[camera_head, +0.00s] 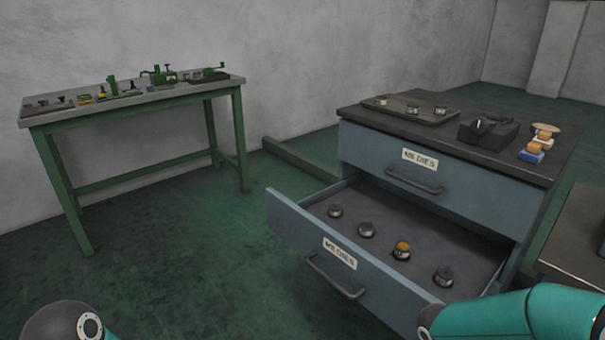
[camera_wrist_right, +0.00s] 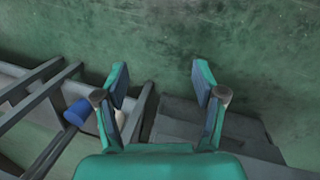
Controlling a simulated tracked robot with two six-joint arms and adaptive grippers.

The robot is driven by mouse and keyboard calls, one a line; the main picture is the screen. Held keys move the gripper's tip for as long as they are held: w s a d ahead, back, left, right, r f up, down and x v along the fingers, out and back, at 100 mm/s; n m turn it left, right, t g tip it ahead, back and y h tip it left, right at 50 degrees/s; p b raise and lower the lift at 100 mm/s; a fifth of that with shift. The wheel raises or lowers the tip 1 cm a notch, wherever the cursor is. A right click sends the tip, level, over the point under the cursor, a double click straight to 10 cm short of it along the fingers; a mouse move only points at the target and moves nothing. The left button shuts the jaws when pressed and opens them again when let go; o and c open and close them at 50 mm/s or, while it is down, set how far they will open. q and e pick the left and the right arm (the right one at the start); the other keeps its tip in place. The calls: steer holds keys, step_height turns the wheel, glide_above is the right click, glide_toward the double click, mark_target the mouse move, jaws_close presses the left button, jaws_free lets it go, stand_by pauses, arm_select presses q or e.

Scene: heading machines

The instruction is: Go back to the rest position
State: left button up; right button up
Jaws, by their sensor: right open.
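My right gripper (camera_wrist_right: 160,82) shows in the right wrist view with its two teal fingers spread apart. Nothing is between them, and green floor and grey structures lie beyond. In the head view only a teal link of my right arm (camera_head: 530,312) shows at the bottom right, in front of the open drawer's near right corner. A rounded dark part of my left arm (camera_head: 62,322) shows at the bottom left. My left gripper is out of view.
A blue-grey cabinet (camera_head: 440,207) has its lower drawer (camera_head: 300,226) pulled out, with several small round dies inside. A tray (camera_head: 412,110) with dies sits on top. A green workbench (camera_head: 135,103) with tools stands left. The floor between is clear. A blue cylinder (camera_wrist_right: 77,112) lies near the right gripper's left finger in view.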

arm_select(q)
step_height(320, 180, down, 4)
steer(key=b, duration=0.3)
arm_select(e)
steer(key=s+a+f+n+y, duration=0.1)
steer(key=s+a+f+y, duration=0.2)
steer(key=s+a+f, duration=0.55)
steer(key=s+a+f+n+y, duration=0.25)
steer(key=s+a+f, duration=0.25)
steer(key=f, duration=0.6)
steer(key=w+d+n+t, duration=0.1)
steer(key=w+n+t, duration=0.15)
steer(key=w, duration=0.25)
arm_select(q)
step_height(320, 180, up, 29)
steer(key=p, duration=2.9)
arm_select(e)
step_height(320, 180, up, 29)
steer(key=shift+m, duration=0.4)
steer(key=shift+f, duration=0.15)
